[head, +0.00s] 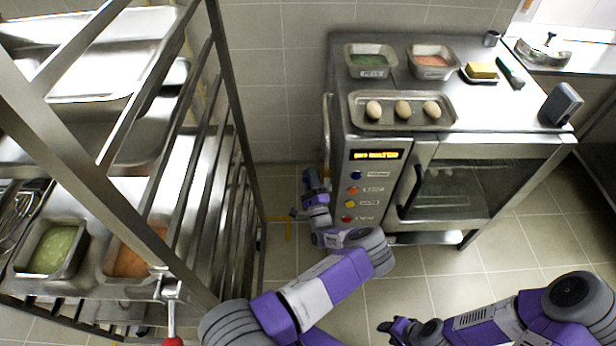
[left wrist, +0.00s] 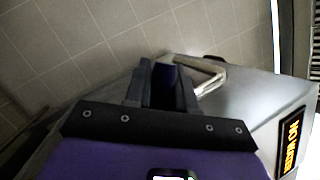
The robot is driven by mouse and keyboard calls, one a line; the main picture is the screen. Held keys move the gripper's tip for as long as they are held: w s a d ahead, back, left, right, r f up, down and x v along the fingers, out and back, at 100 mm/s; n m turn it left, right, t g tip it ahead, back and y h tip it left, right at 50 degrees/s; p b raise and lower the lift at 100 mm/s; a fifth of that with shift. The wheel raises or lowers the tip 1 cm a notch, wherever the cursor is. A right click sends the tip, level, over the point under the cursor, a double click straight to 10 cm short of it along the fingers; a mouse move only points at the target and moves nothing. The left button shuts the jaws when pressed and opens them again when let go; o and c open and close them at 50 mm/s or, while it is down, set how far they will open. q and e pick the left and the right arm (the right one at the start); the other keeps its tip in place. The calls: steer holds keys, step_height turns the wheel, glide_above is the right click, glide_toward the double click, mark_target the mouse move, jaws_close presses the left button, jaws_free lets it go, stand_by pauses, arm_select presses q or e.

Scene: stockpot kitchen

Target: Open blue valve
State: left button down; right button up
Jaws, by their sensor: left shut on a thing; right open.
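The blue valve shows in the left wrist view as a dark blue piece (left wrist: 165,76) between my fingers, beside a bent metal pipe (left wrist: 212,74) on the side of the steel oven. My left gripper (head: 313,182) is at the oven's left side in the head view and is shut on the blue valve. There the gripper mostly hides the valve, and its exact angle cannot be told. My right gripper (head: 388,328) is open and empty, low over the floor in front of the oven.
The oven (head: 455,149) has a lit display (head: 376,155) that seems to read "NO WATER", with several coloured buttons below. A tray (head: 368,121) with three round pale items and food pans stand on top. A metal rack (head: 234,130) stands close on the left.

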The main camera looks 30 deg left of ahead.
arm_select(q)
steer(key=shift+t, duration=0.3)
steer(key=c, duration=1)
jaws_free()
steer(key=shift+c, duration=0.2)
steer(key=p+v, duration=0.1)
steer(key=v, duration=0.6)
steer(key=shift+s+d+p, duration=0.2)
steer(key=shift+d+p, duration=0.1)
steer(key=shift+p, duration=0.1)
